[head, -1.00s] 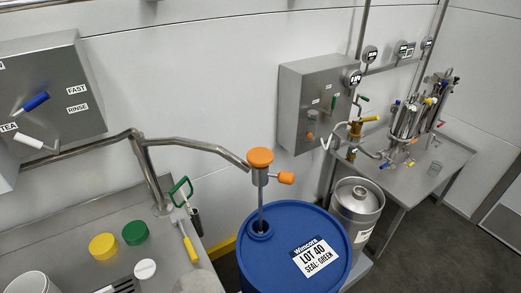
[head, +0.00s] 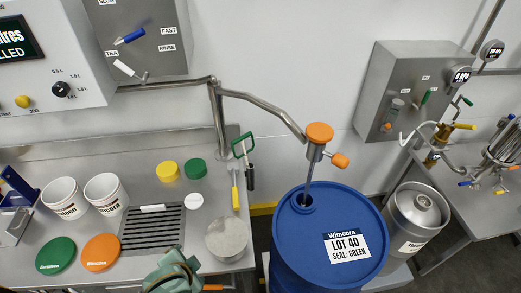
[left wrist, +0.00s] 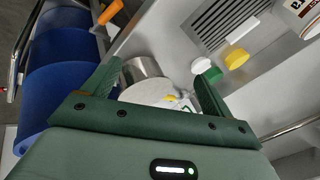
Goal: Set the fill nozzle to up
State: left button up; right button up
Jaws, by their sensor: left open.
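The apparent fill nozzle (head: 317,150) has an orange top cap and an orange side handle (head: 340,160). It is at the end of a bent steel pipe (head: 262,102). Its thin rod runs down, slightly tilted, into the opening of the blue drum (head: 335,195). Part of my green left gripper (head: 175,270) shows at the bottom of the head view, over the counter and well left of the nozzle. In the left wrist view, the left gripper (left wrist: 156,72) is open and empty, its fingers spread before a round steel pot (left wrist: 145,72). My right gripper is not visible.
The counter holds a steel pot (head: 227,238), a drain grate (head: 150,232), yellow (head: 169,171) and green (head: 195,168) lids, and two white buckets (head: 104,195). A yellow-handled tool (head: 235,192) lies nearby. A steel keg (head: 417,212) stands right of the drum.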

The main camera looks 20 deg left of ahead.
pick_arm(q)
jog(key=w+d+r+t, duration=0.2)
jog(key=w+r, duration=0.2)
jog(key=r, duration=0.2)
jog(key=n+t+h, duration=0.2)
jog(key=t+h, duration=0.6)
jog(key=h, duration=0.3)
send_near(320, 130)
jog(key=b+x, duration=0.2)
jog(key=x, duration=0.8)
jog(key=shift+f, duration=0.2)
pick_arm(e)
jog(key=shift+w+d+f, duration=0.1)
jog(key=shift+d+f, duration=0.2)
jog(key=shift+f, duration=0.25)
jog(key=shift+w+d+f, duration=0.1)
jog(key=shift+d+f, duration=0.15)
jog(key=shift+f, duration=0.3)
